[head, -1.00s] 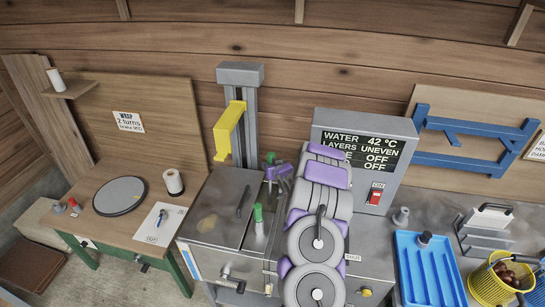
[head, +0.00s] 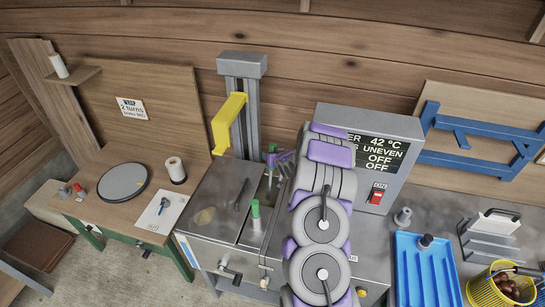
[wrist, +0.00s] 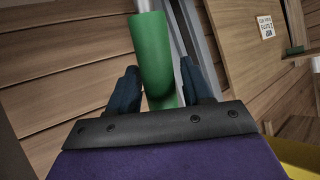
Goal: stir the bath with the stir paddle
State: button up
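The stir paddle (wrist: 152,62) has a green handle and a pale shaft. In the wrist view the handle stands between the two dark fingers of my gripper (wrist: 160,82), which appear closed around it. In the head view the green top of the handle (head: 272,150) shows beside my purple gripper (head: 280,158), above the bath (head: 216,205), a steel tank with a narrow opening. The paddle's lower end is hidden. A second green-topped piece (head: 256,210) stands upright nearer the front of the bath. My arm covers the right part of the bath.
A grey control box (head: 398,128) reads 42 °C, UNEVEN and OFF, with a red switch. A yellow bracket (head: 228,122) hangs on a grey column left of my gripper. A blue tray (head: 428,270) and a yellow basket (head: 492,296) stand at right, a workbench (head: 135,215) at left.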

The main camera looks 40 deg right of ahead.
jog(key=shift+o, duration=0.6)
jog(key=shift+f, duration=0.15)
jog(key=shift+s+r, duration=0.2)
jog(key=shift+s, duration=0.3)
jog(key=v, duration=1.6)
jog(key=shift+r, duration=0.15)
